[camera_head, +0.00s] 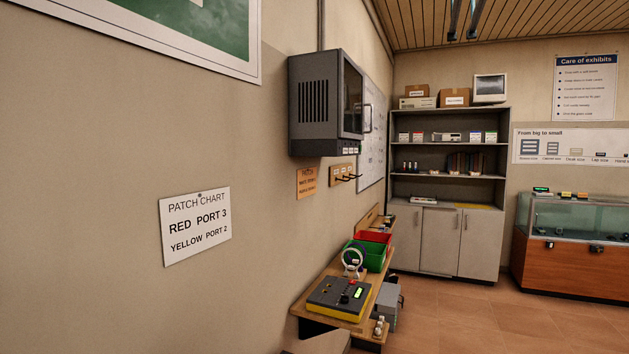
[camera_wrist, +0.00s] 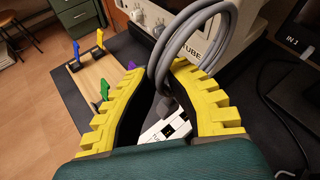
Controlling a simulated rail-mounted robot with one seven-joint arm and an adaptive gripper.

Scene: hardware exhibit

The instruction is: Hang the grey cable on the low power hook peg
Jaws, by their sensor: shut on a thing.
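In the wrist view, my gripper (camera_wrist: 160,75) has two yellow ribbed fingers shut on the grey cable (camera_wrist: 162,62). The cable is a coil of several loops that rises above the fingers and leans to the right. Its lower end, a dark grey piece, sits between the fingers. In the head view, a small wooden board with dark hook pegs (camera_head: 345,176) is fixed to the wall below a grey wall cabinet. Its lettering is too small to read, so I cannot tell which peg is low power. My gripper and the cable are not in the head view.
A wooden bench (camera_head: 372,330) below the pegs holds a yellow-black control box (camera_head: 341,297) and green and red bins (camera_head: 372,256). The grey wall cabinet (camera_head: 318,105) juts out above the pegs. The wrist view shows a wooden panel with coloured levers (camera_wrist: 92,72) and a dark screen (camera_wrist: 295,60).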

